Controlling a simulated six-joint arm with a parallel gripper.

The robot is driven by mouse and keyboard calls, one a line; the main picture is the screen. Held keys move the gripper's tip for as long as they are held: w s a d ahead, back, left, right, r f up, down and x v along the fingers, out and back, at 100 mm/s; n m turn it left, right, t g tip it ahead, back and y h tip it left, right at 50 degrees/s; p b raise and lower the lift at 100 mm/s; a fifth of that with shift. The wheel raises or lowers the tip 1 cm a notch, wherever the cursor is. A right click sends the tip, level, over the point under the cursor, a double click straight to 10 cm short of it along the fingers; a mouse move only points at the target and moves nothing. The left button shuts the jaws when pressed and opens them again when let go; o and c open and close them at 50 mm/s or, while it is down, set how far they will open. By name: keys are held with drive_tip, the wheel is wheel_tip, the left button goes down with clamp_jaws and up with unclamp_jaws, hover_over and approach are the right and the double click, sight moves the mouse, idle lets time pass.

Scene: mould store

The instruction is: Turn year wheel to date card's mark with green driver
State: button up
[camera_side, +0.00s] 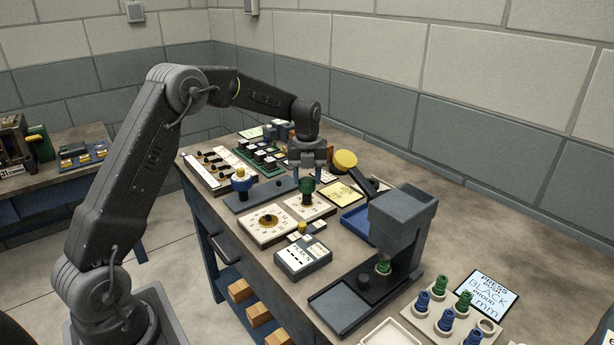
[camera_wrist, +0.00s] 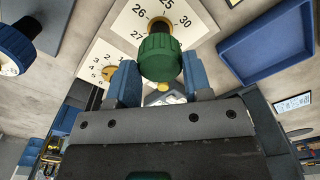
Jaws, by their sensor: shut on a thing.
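The green driver (camera_side: 306,187) stands over the pale year dial plate (camera_side: 322,207). My gripper (camera_side: 307,178) is shut on its ribbed green head. In the wrist view the green driver (camera_wrist: 161,58) sits between my blue finger pads, its dark shank in line with the brass-coloured centre of the year dial (camera_wrist: 203,27). The numbers 25, 26, 27 and 30 show there; the driver hides the rest and the pointer. I cannot tell how firmly its tip is seated. A yellow card (camera_side: 341,195) with small writing lies behind the dial; its mark is unreadable.
A second dial plate (camera_side: 257,234) with low numbers lies front-left. A blue-and-white driver (camera_side: 241,179) stands left on a grey rack. A blue tray (camera_side: 355,222), a labelled box (camera_side: 303,258) and a grey press (camera_side: 401,221) stand right and in front. A yellow-headed tool is close behind my gripper.

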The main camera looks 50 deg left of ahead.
drive_tip(key=shift+r, duration=2.55)
